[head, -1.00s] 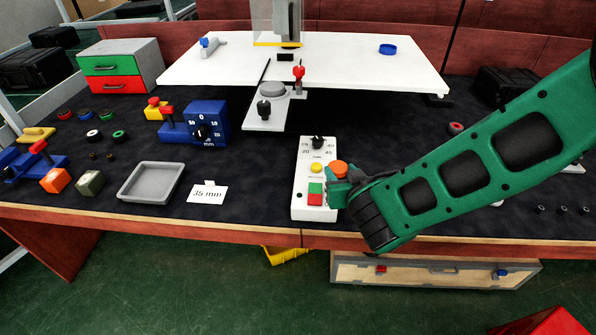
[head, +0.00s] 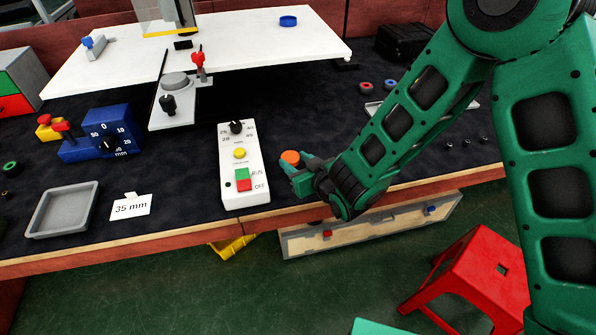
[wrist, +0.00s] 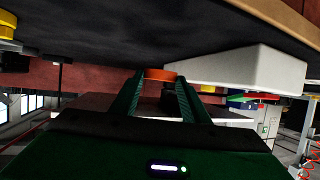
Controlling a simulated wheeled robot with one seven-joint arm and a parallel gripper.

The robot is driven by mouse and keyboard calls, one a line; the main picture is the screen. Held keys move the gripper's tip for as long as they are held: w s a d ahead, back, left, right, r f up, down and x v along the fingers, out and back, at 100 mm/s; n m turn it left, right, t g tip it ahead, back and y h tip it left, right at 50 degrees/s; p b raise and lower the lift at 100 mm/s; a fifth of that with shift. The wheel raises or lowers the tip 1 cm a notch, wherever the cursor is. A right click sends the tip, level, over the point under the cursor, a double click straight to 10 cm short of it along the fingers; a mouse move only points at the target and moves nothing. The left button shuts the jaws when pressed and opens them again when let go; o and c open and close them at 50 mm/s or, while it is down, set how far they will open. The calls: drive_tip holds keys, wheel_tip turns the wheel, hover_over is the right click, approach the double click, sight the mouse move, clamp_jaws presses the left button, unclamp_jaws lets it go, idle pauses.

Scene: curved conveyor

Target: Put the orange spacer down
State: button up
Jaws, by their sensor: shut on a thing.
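The orange spacer (head: 290,157) is a small round piece at the tip of my gripper (head: 297,170). In the wrist view the spacer (wrist: 160,75) sits between the two green fingers of my gripper (wrist: 160,84), which are shut on it. In the head view it is just right of the white control box, over the dark bench top (head: 330,120). I cannot tell how high it is above the bench.
The white control box (head: 232,200) with a dial and buttons stands left of my gripper. A grey tray (head: 42,237) and a "35 mm" card (head: 131,206) lie farther left. Small rings (head: 390,84) lie at the back right. A red stool (head: 470,275) stands on the floor.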

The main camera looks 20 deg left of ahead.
drive_tip(key=shift+w+d+f, duration=0.15)
drive_tip(key=shift+d+f, duration=0.1)
drive_tip(key=shift+f, duration=1.85)
drive_tip(key=o, duration=1)
drive_tip(key=shift+f, duration=0.1)
